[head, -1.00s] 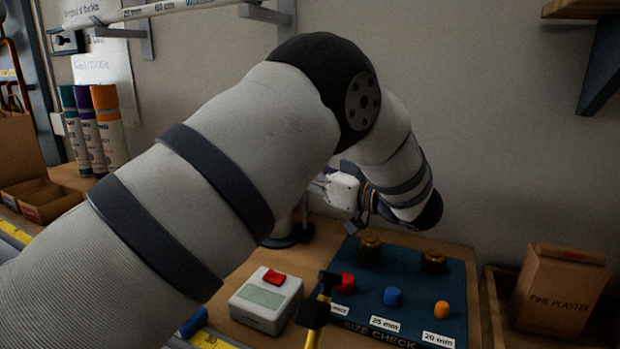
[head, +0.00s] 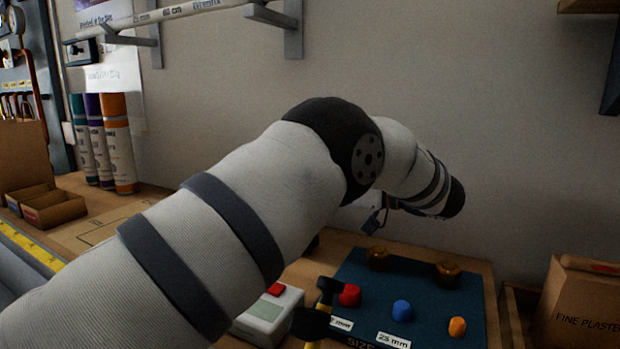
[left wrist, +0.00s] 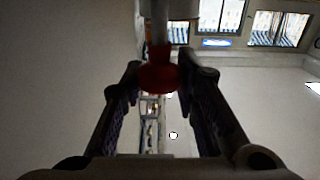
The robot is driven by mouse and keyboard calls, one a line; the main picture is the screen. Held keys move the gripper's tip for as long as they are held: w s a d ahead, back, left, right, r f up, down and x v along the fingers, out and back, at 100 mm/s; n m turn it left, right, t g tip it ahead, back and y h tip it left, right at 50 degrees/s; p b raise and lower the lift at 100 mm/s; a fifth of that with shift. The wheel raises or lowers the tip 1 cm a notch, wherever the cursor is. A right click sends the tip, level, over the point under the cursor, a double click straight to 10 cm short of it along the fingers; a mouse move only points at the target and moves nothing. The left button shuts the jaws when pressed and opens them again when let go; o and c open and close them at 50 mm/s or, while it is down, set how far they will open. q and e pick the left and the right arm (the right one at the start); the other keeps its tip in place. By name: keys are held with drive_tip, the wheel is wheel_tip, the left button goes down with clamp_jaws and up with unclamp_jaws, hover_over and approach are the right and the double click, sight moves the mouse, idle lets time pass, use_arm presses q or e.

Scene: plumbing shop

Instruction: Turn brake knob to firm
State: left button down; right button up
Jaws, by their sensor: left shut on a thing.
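In the left wrist view, a red knob (left wrist: 160,77) sits at the end of a pale shaft; it appears to be the brake knob. My left gripper (left wrist: 162,84) has its two fingers on either side of it, shut on it. No firm marking on the knob is readable. In the head view my left arm hides the knob and most of the left gripper; only a small dark part of the gripper (head: 373,222) shows past the wrist.
A dark blue size-check board (head: 420,285) with red, blue and orange plugs lies below my left wrist. A grey box with a red button (head: 276,290) and a black-and-yellow tool (head: 328,290) are nearby. A wall is close behind.

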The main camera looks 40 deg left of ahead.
use_arm(q)
drive_tip(key=c, duration=1.3)
unclamp_jaws()
drive_tip(key=shift+d, duration=0.1)
drive_tip(key=v, duration=0.7)
drive_tip(key=shift+d, duration=0.1)
drive_tip(key=shift+o, duration=0.4)
